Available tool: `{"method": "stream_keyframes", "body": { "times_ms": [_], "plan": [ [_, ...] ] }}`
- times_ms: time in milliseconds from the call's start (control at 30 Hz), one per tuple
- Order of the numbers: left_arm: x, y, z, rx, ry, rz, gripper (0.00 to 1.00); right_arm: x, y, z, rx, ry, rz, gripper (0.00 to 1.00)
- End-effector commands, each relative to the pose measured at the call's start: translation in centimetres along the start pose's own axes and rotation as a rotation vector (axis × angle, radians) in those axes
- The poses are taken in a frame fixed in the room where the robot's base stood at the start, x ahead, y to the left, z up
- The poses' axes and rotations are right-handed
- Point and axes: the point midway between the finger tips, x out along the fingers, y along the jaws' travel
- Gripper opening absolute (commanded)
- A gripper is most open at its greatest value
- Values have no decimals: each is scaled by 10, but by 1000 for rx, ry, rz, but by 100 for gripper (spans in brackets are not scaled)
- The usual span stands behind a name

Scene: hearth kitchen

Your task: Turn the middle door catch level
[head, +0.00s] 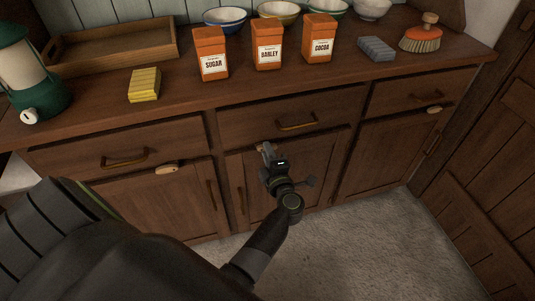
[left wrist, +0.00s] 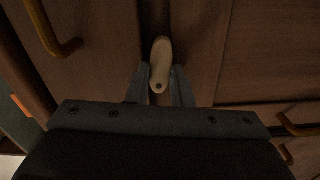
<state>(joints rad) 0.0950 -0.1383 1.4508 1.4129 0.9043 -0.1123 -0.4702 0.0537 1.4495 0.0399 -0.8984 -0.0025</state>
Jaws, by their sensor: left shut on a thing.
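The middle door catch (left wrist: 161,58) is a pale wooden oval with a dark pivot hole at one end. In the left wrist view it lies between the two fingers of my left gripper (left wrist: 160,88), which is shut on it near the pivot end. The catch runs roughly parallel to the drawer's lower edge, so it looks about level. In the head view my left gripper (head: 267,152) is at the top of the middle door (head: 312,160) and hides most of the catch. My right gripper is not in view.
The left catch (head: 167,169) and right catch (head: 434,109) look about level. The middle drawer handle (head: 297,122) is just above my gripper. The counter holds a sugar box (head: 211,55), a yellow sponge (head: 144,85) and a lantern (head: 32,75). The floor in front is clear.

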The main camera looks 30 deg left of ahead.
Motion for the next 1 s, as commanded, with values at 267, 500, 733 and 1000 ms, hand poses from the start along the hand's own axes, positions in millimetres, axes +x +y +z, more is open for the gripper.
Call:
{"method": "stream_keyframes", "body": {
  "times_ms": [267,500,733,1000],
  "plan": [
    [0,2,0,-123,0,1,0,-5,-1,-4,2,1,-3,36],
    [0,3,0,-160,0,1,0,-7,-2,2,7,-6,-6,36],
    [0,3,0,-165,0,1,0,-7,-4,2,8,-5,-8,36],
    [0,3,0,-164,0,1,36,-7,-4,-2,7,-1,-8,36]
  ]
}}
